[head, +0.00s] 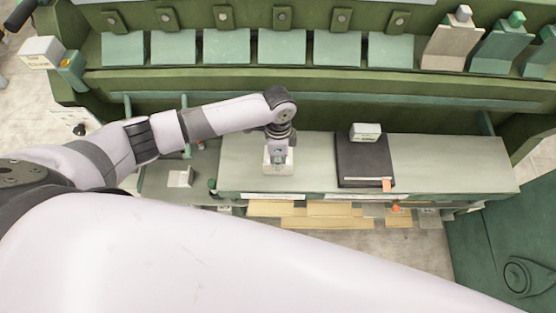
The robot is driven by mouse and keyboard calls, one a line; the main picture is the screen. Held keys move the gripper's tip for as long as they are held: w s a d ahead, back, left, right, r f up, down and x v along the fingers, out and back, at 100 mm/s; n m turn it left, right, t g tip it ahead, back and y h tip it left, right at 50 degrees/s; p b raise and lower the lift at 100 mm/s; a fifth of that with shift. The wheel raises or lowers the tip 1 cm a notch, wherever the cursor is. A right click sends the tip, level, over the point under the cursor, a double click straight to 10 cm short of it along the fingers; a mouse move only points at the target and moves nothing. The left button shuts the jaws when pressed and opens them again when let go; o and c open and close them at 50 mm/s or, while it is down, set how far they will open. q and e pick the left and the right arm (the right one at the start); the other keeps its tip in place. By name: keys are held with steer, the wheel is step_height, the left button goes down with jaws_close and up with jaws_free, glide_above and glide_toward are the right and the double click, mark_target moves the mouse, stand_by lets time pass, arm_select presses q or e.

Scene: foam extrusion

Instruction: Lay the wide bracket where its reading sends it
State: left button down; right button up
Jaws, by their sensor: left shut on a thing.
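My left gripper (278,156) points down over the left part of the grey-green bench top (315,155). It is shut on a small pale piece (278,170), at or just above the bench surface. The fingers hide part of this piece, and I cannot tell for sure whether it is the wide bracket. A small white box with a dark-marked face (366,131) stands at the back of a black board (362,162) on the bench. Any reading on it is too small to make out. My right gripper is out of view.
A pale block (180,177) sits on a lower surface to the left. A labelled white box (42,52) is at the upper left. A green machine with several pale green plates (225,47) runs along the back. The bench right of the black board is clear.

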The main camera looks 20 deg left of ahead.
arm_select(q)
steer(key=shift+f, duration=0.1)
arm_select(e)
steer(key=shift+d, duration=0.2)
arm_select(q)
steer(key=c, duration=1.8)
jaws_free()
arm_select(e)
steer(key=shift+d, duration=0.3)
arm_select(q)
step_height(320, 180, up, 12)
steer(key=w, duration=0.2)
steer(key=shift+a, duration=0.3)
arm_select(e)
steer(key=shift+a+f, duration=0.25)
